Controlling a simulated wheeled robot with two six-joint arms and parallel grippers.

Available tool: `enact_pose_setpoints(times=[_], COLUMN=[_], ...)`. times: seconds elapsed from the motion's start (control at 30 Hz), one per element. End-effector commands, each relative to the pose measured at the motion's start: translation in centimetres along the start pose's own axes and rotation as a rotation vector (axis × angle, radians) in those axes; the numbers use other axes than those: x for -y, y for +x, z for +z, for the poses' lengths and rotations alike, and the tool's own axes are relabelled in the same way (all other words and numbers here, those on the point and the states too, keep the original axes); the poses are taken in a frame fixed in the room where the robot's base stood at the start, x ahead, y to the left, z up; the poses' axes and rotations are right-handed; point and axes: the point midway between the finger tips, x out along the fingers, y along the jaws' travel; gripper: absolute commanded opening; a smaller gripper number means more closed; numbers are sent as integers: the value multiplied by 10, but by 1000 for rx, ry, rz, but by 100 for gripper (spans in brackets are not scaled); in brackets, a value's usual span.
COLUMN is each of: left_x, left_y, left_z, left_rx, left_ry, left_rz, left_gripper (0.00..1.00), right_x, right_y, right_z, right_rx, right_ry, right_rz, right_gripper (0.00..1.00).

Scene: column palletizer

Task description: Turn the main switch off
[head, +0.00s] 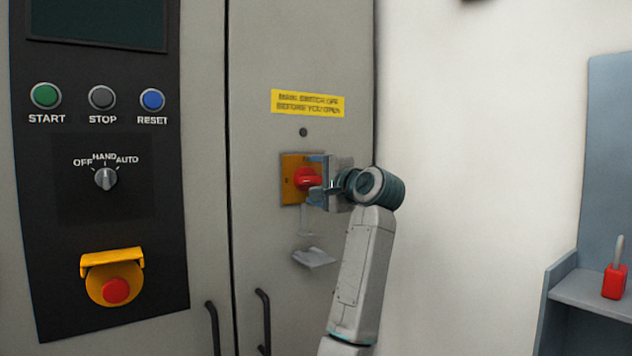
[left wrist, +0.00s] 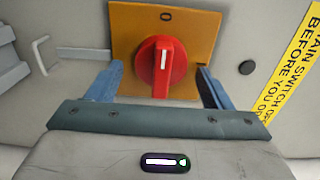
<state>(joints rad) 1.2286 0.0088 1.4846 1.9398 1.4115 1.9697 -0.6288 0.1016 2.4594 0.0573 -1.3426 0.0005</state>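The main switch is a red rotary knob (head: 306,179) on a yellow-orange plate (head: 290,165) on the grey cabinet door. In the left wrist view the red knob (left wrist: 161,70) has a white mark lined up with the "0" on the plate (left wrist: 200,25). My left gripper (head: 318,182) reaches the switch from the right in the head view. In the wrist view its two blue fingers (left wrist: 157,88) are apart, one on each side of the knob, with gaps between. The fingers partly hide the plate. My right gripper is not in view.
A yellow warning label (head: 308,103) is above the switch. A small grey ledge-like part (head: 313,258) is below it. Door handles (head: 263,318) stick out lower down. A control panel (head: 105,220) is at left. A red padlock (head: 614,281) stands on a shelf (head: 590,294) at right.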

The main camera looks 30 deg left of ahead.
Motion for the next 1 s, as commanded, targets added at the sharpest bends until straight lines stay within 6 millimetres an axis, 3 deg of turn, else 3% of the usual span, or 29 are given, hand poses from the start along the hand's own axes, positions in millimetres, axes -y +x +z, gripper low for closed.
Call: enact_pose_setpoints(times=[0.37,0.8,1.0], left_x=[0,-2,-1], left_y=[-8,-89,-106], left_z=[-1,-1,0], left_rx=[-2,-4,-1], left_ry=[-1,-1,0], left_rz=[-1,1,0], left_gripper=[74,74,74], right_x=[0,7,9], right_y=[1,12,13], right_z=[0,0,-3], right_rx=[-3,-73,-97], right_ry=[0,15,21], right_rz=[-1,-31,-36], right_gripper=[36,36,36])
